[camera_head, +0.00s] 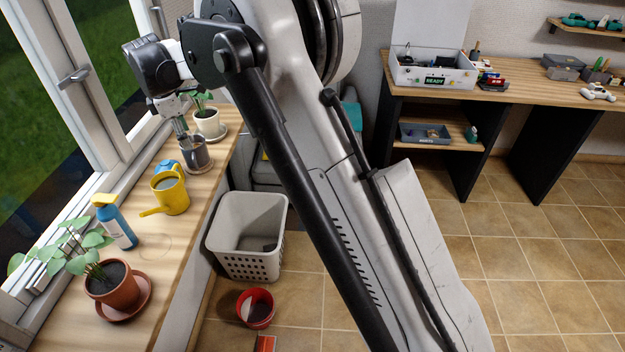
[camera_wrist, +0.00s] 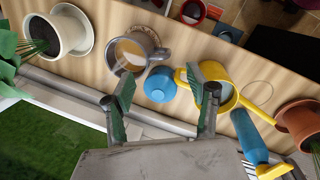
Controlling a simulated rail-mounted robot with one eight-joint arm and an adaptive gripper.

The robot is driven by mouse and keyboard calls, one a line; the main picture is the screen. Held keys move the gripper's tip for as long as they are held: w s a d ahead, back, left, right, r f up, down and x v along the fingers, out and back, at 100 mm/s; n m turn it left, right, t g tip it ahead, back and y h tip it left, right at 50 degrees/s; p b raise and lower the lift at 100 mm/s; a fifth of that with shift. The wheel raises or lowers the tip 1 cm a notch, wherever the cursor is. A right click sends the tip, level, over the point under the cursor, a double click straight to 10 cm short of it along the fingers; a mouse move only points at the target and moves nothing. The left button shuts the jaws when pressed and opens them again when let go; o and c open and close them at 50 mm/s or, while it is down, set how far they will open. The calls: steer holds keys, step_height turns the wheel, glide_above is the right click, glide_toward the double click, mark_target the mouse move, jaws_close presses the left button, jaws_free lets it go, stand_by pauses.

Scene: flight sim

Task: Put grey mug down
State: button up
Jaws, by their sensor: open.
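The grey mug (camera_head: 198,157) stands upright on the wooden windowsill, between a white plant pot and a yellow watering can. In the wrist view the mug (camera_wrist: 112,52) shows from above, with a light brown inside and its handle towards the right. A round woven coaster (camera_wrist: 150,33) shows partly beside it, and I cannot tell whether the mug rests on it. My gripper (camera_wrist: 160,92) is open and empty, its two green-padded fingers spread apart. In the head view my gripper (camera_head: 180,128) hangs just above the mug, partly overlapping it.
The white pot (camera_head: 208,123), a blue cup (camera_wrist: 160,85), the yellow watering can (camera_head: 172,193), a blue spray bottle (camera_head: 117,224) and a terracotta pot (camera_head: 112,288) line the sill. The window frame (camera_head: 75,75) is close on the left. A white basket (camera_head: 246,232) stands below.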

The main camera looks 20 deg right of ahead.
steer(key=s+d+r+m+t+y, duration=0.15)
steer(key=s+d+r+m, duration=0.65)
steer(key=s+d+r, duration=0.8)
steer(key=s+d+f+m+t, duration=0.1)
steer(key=s+d+f+m, duration=0.2)
steer(key=s, duration=0.6)
steer(key=s+d+f+m+t, duration=0.1)
steer(key=s+d+m, duration=0.3)
steer(key=s, duration=0.5)
steer(key=s+d+f+m+t, duration=0.2)
steer(key=s+d+f+m, duration=0.1)
steer(key=s, duration=0.6)
steer(key=shift+d+f+m, duration=0.3)
steer(key=shift+d+f, duration=0.25)
steer(key=shift+f, duration=0.3)
steer(key=shift+h, duration=0.25)
step_height(320, 180, down, 4)
steer(key=b, duration=0.4)
